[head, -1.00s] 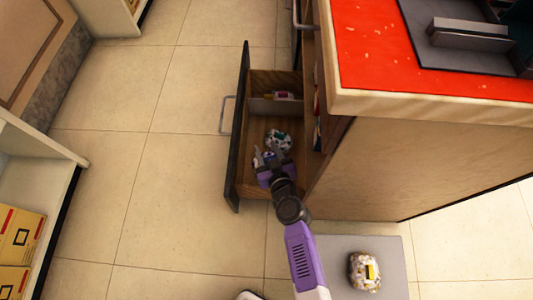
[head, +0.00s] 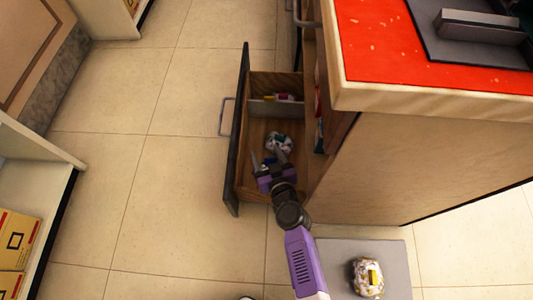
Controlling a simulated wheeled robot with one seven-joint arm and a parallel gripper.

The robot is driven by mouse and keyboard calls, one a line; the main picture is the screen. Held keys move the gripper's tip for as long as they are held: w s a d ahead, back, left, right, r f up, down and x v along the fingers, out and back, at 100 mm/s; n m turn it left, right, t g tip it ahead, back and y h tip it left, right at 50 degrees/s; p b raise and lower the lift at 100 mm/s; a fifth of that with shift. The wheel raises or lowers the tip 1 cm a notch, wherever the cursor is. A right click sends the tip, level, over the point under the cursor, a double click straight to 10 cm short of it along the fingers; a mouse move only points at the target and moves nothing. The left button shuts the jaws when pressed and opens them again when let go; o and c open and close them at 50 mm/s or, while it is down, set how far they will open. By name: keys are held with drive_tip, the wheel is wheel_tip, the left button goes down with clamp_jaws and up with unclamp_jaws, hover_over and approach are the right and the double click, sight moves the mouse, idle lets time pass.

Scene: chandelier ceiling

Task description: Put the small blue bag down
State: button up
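My gripper (head: 269,157) reaches down into the open drawer (head: 254,181). Its fingers are spread apart, and it looks open. A small blue patch, perhaps part of the small blue bag (head: 270,161), shows low between the fingers; it is too small to tell clearly, and the gripper body hides the area below. A white bag with teal and dark marks (head: 279,143) lies on the drawer floor just beyond the fingers. I cannot tell whether the right finger touches it.
A divider (head: 275,107) separates the far compartment, which holds a small yellow and pink item (head: 278,98). The red-topped counter (head: 390,60) stands to the right. A brown-and-white bag with a yellow label (head: 367,278) sits on a grey platform (head: 335,255). Floor left of the drawer is clear.

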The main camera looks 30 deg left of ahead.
drive_tip(key=shift+r, duration=0.1)
drive_tip(key=shift+r+p, duration=0.2)
drive_tip(key=shift+p, duration=0.2)
drive_tip(key=p+v, duration=0.2)
drive_tip(key=v, duration=1)
drive_tip(key=shift+r+p, duration=0.2)
drive_tip(key=shift+p, duration=0.15)
